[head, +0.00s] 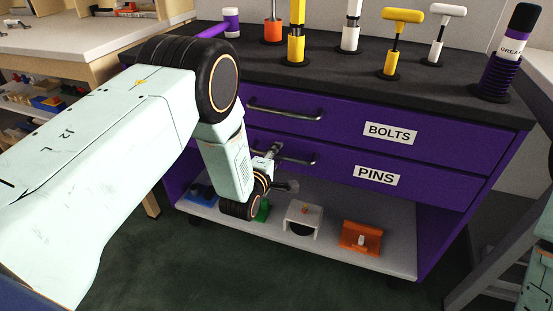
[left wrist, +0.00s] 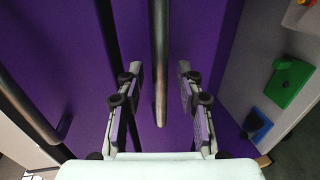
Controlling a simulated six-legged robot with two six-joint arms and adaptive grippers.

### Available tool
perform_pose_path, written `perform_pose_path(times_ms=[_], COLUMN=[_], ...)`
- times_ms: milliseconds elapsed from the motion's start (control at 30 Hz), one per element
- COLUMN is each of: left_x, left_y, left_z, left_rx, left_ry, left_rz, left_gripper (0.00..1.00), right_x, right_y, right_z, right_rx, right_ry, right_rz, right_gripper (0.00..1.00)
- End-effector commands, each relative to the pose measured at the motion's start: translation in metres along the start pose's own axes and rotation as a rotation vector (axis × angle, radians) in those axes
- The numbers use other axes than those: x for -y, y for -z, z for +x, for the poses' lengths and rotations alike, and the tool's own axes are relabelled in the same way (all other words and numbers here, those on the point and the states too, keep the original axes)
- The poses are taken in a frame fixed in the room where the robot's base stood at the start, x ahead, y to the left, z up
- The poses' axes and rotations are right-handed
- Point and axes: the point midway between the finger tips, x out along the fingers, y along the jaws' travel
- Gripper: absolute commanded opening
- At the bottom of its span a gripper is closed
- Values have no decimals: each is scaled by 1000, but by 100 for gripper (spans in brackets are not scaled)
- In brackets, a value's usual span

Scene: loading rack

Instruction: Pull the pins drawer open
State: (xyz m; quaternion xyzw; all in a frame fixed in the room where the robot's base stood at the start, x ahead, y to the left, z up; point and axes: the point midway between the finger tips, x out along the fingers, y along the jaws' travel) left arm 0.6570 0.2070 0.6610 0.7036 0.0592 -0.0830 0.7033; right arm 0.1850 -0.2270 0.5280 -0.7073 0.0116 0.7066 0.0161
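The pins drawer (head: 340,175) is the lower purple drawer of the cabinet, with a white PINS label (head: 376,176). Its front looks flush and closed. Its dark metal bar handle (head: 303,161) is partly hidden by my left gripper (head: 279,169). In the left wrist view the handle (left wrist: 160,50) runs between the two fingers of my left gripper (left wrist: 159,82), with a visible gap on each side. The fingers are open and do not appear to touch the bar. My right gripper is out of view.
The bolts drawer (head: 430,133) is above, with its own bar handle (head: 285,112), also seen in the left wrist view (left wrist: 28,108). Below is a grey shelf (head: 335,245) with several small coloured parts. Tools stand on the dark top (head: 330,72). Dark floor (head: 240,270) lies clear in front.

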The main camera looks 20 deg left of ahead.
Motion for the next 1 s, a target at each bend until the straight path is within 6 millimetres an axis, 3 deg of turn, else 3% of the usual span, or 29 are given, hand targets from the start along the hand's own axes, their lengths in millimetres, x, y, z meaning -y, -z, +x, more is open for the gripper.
perform_pose_path(times_ms=[367,800,1000], left_x=[0,0,0], left_y=[-2,-1,-1], left_z=[7,7,7], left_rx=[1,0,0], left_ry=[1,1,1], left_rz=[1,1,1], left_gripper=[36,0,0], right_x=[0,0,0], right_y=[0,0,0], right_z=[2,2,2], right_rx=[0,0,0], right_ry=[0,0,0], right_rz=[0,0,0], right_gripper=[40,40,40])
